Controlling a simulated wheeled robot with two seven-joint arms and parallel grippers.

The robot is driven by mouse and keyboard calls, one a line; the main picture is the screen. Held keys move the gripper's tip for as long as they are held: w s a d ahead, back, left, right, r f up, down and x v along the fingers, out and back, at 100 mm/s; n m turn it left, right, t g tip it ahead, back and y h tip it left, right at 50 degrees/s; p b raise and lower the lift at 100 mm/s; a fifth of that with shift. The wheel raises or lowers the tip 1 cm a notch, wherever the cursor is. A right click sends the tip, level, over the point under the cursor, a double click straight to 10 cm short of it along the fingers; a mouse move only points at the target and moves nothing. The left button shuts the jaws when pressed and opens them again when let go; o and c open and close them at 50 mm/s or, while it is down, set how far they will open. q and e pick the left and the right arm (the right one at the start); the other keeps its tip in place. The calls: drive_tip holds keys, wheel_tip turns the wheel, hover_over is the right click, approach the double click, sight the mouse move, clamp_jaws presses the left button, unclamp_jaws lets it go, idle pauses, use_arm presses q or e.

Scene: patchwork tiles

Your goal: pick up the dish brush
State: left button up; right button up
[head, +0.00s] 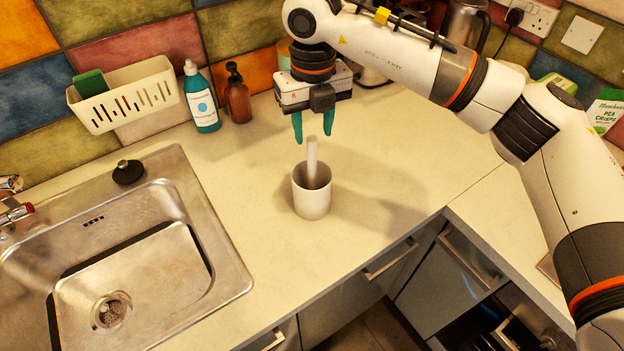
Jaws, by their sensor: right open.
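The dish brush (312,160) stands upright in a white cup (312,199) on the counter. Only its pale handle shows above the rim; its lower end is hidden inside the cup. My right gripper (313,138) points down with its two green fingers apart. The fingertips are near the top of the handle in the picture, and the gripper looks empty. I cannot tell from this one view whether the fingers are around the handle or behind it. My left gripper is not in view.
A steel sink (190,221) lies to the left with a black plug (128,172) at its edge. The counter right of the cup is clear.

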sight(313, 139)
drive_tip(key=shift+w+f, duration=0.2)
drive_tip(key=shift+f, duration=0.25)
drive_tip(key=shift+w+f, duration=0.1)
drive_tip(key=shift+f, duration=0.2)
drive_tip(key=shift+s+f+p, duration=0.25)
drive_tip(key=shift+f+p, duration=0.65)
drive_tip(key=shift+p, duration=0.25)
wheel_tip(313, 139, down, 2)
drive_tip(key=shift+s+f+p, duration=0.1)
drive_tip(key=shift+f+p, duration=0.1)
drive_tip(key=shift+p, duration=0.25)
drive_tip(key=shift+f, duration=0.3)
drive_tip(key=shift+a+f, duration=0.1)
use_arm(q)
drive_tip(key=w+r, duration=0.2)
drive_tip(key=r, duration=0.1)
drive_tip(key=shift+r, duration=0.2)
use_arm(e)
clamp_jaws()
